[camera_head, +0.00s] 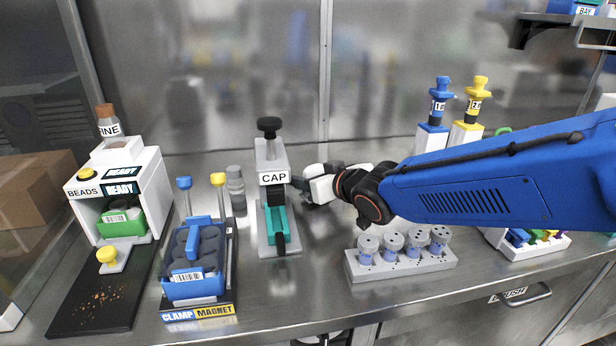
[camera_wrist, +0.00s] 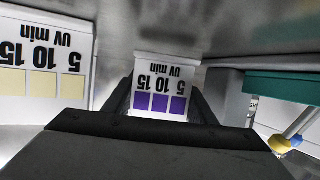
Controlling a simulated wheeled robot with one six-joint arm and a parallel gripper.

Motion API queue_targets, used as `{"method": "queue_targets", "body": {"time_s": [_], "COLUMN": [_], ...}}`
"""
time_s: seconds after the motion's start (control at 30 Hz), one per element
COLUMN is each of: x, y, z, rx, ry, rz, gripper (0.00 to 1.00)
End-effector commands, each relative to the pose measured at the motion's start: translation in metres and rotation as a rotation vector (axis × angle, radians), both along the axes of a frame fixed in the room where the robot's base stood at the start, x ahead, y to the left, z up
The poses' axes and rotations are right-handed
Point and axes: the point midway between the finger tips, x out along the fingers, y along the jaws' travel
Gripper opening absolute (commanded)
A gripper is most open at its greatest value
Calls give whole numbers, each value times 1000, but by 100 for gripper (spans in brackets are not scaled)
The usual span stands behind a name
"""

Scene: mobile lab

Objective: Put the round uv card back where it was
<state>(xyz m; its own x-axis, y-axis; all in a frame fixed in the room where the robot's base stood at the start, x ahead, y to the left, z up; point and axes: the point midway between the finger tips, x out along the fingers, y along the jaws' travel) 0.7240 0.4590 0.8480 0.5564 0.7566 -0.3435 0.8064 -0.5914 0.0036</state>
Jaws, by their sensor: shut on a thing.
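A small white UV card (camera_wrist: 163,85) with three purple squares marked 5, 10, 15 and "UV min" is between the fingers of my gripper (camera_wrist: 160,100) in the wrist view. The lettering is upside down in the picture. Its visible part looks rectangular; its lower edge is hidden by the gripper. A larger white card or panel (camera_wrist: 45,62) with pale cream squares and the same marks stands to the left, apart from the held card. In the head view my gripper (camera_head: 303,186) is just right of the CAP device, low over the bench; the card cannot be made out there.
The CAP device (camera_head: 268,155) stands close to my gripper's left. A grey rack (camera_head: 400,264) with several round-topped vials is in front of my arm. The clamp-magnet unit (camera_head: 195,285) and beads machine (camera_head: 150,185) are further left. Bare bench lies between the CAP device and the rack.

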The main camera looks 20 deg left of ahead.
Motion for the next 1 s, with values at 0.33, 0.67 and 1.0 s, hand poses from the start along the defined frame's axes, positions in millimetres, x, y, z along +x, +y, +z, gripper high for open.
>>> {"method": "queue_targets", "body": {"time_s": [0.33,0.67,1.0], "x": [0,0,0], "y": [0,0,0], "z": [-5,-11,-11], "rx": [0,0,0], "ry": [0,0,0], "rz": [0,1,1], "gripper": [26,26,73]}}
